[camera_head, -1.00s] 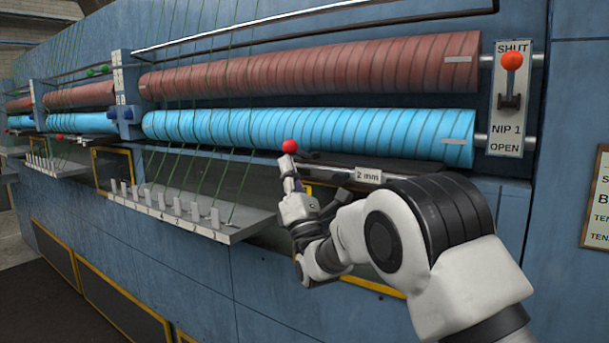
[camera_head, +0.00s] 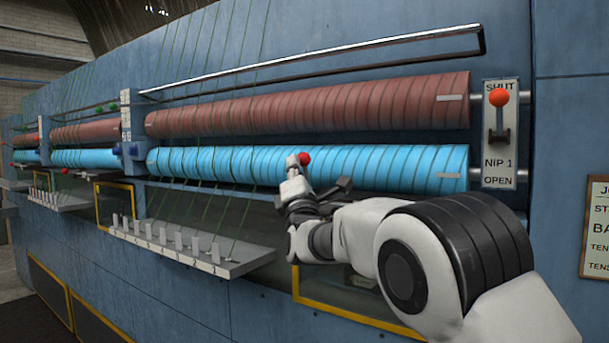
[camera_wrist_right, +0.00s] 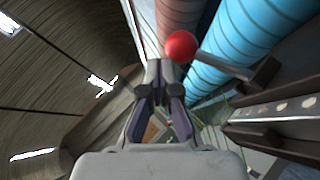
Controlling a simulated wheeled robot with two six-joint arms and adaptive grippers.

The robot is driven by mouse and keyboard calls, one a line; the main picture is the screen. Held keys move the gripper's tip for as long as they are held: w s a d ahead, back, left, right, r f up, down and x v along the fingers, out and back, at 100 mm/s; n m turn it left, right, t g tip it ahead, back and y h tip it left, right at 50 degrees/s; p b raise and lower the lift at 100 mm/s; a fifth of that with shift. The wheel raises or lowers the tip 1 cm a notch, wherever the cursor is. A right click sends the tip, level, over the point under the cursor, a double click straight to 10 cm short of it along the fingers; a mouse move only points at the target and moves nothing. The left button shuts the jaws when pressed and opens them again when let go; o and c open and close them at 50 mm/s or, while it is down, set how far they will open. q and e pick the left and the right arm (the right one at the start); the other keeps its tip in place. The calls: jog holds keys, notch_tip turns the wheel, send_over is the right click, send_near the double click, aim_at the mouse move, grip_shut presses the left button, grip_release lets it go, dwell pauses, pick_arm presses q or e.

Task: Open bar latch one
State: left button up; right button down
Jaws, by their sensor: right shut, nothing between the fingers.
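A red ball knob (camera_head: 305,158) shows just right of my right fingertips, in front of the blue roller (camera_head: 400,163). In the right wrist view the red knob (camera_wrist_right: 181,46) sits on a short stem from a dark arm (camera_wrist_right: 262,76), just beyond the fingertips. This looks like the latch lever; its lower end is hidden by my arm in the head view. My right gripper (camera_head: 293,163) is shut and empty, close beside the knob; whether they touch I cannot tell. My left gripper is not in view.
The NIP 1 plate (camera_head: 499,135) has its own red-knobbed lever, up at SHUT. A brown roller (camera_head: 320,105) lies above the blue one. Green strands run down to a numbered shelf (camera_head: 180,250) at the left. A yellow-framed opening (camera_head: 345,310) lies below my arm.

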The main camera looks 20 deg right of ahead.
jog(key=shift+d+r, duration=0.5)
jog(key=shift+d, duration=0.2)
jog(key=shift+w+f, duration=0.1)
